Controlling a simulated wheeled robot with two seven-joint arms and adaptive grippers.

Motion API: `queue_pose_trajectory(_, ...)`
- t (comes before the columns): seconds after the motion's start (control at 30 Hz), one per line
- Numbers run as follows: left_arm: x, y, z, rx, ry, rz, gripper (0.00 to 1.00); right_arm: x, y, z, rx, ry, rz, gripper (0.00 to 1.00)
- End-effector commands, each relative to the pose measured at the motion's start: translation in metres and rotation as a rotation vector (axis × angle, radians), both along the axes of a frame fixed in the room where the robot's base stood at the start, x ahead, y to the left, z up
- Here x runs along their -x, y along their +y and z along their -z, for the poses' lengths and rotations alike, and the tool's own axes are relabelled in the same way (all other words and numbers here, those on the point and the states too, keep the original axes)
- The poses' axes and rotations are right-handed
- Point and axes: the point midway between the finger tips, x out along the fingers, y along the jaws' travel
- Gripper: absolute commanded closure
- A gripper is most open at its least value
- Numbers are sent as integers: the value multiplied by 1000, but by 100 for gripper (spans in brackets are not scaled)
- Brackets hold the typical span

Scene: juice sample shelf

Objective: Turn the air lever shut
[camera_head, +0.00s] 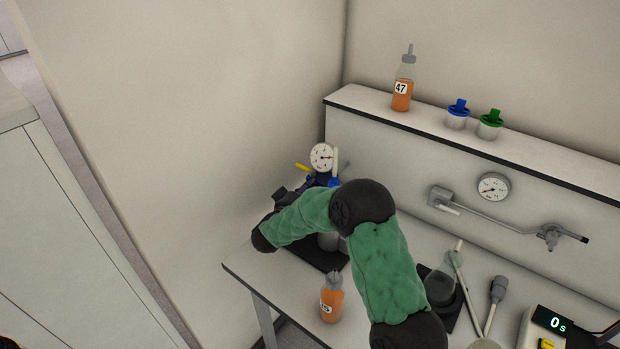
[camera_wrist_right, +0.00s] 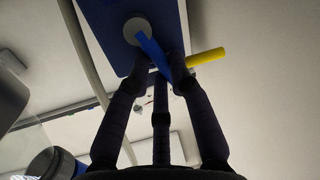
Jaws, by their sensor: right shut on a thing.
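My right arm reaches in from the lower right, and its gripper (camera_head: 300,190) is at the dark-based apparatus below the left gauge, largely hidden by my arm. In the right wrist view, the gripper (camera_wrist_right: 158,78) has its dark fingers closed around a blue lever (camera_wrist_right: 151,46). The lever comes off a grey round hub on a blue block (camera_wrist_right: 112,30) and slants down to the right. A yellow lever (camera_wrist_right: 207,57) sticks out to the right beside the fingertips; it also shows in the head view (camera_head: 301,167). I cannot read which lever is for air. My left gripper is not in view.
A white gauge (camera_head: 321,157) stands above the apparatus. An orange bottle (camera_head: 331,302) stands at the table's front edge. A flask (camera_head: 440,284) and a timer (camera_head: 550,321) are to the right. The back shelf (camera_head: 350,97) holds bottle 47 (camera_head: 402,94) and two capped jars.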

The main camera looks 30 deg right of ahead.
Motion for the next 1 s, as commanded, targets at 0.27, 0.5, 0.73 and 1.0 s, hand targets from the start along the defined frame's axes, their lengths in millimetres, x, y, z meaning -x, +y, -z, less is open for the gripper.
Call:
queue_pose_trajectory(0.27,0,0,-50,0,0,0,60,-7,4,-3,72,177,-1,100)
queue_pose_trajectory(0.5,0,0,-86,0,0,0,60,-14,6,0,140,345,-2,100)
queue_pose_trajectory(0.73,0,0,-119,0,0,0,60,-20,9,5,217,530,-2,100)
queue_pose_trajectory(1.0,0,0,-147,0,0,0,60,-27,12,15,315,765,-2,100)
